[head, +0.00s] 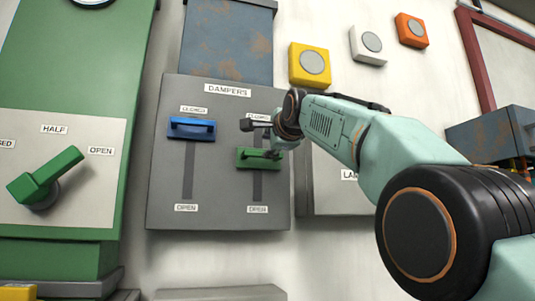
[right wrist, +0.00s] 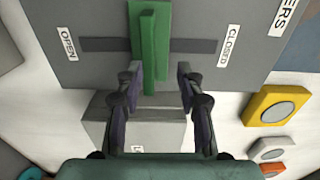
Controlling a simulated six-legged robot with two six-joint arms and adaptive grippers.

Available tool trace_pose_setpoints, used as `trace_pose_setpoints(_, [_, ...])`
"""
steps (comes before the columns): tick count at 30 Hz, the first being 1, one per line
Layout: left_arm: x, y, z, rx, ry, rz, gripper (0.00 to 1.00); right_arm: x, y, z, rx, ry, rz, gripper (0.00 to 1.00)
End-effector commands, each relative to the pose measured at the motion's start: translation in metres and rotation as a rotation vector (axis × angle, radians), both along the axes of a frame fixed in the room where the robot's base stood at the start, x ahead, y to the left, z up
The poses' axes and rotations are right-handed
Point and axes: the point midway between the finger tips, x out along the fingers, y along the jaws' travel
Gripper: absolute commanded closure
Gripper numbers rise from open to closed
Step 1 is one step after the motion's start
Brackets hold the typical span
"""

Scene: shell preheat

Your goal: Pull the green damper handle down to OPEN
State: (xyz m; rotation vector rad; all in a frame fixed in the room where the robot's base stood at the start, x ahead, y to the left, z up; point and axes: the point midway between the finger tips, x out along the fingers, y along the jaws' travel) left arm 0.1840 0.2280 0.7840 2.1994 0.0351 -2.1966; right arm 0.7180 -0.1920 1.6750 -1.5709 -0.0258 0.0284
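The green damper handle (head: 258,158) is on the right slot of the grey DAMPERS panel (head: 170,215). It sits about midway between the CLOSED label and the OPEN label (head: 258,210), lower than the blue handle. My right gripper (head: 262,139) is at the green handle. In the right wrist view, the handle's bar (right wrist: 148,50) lies between the two spread fingers of my right gripper (right wrist: 159,75), with gaps beside it. Contact is not visible. My left gripper is not in view.
A blue damper handle (head: 192,128) sits at CLOSED on the left slot. A green cabinet (head: 85,60) at the left has its own green lever (head: 45,177). Yellow (head: 309,64), white (head: 368,45) and orange (head: 411,30) button boxes are on the wall above my right arm.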

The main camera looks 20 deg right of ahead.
Motion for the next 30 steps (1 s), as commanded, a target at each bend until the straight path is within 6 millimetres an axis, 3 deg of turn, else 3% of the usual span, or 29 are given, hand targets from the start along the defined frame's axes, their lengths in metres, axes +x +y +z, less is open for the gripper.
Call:
trace_pose_setpoints(12, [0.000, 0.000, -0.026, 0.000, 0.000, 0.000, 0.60, -0.025, -0.001, -0.004, 0.000, 0.003, 0.000, 0.62])
trace_pose_setpoints(30, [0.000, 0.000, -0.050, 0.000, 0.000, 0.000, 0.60, -0.055, -0.002, -0.003, 0.000, 0.005, 0.000, 0.62])
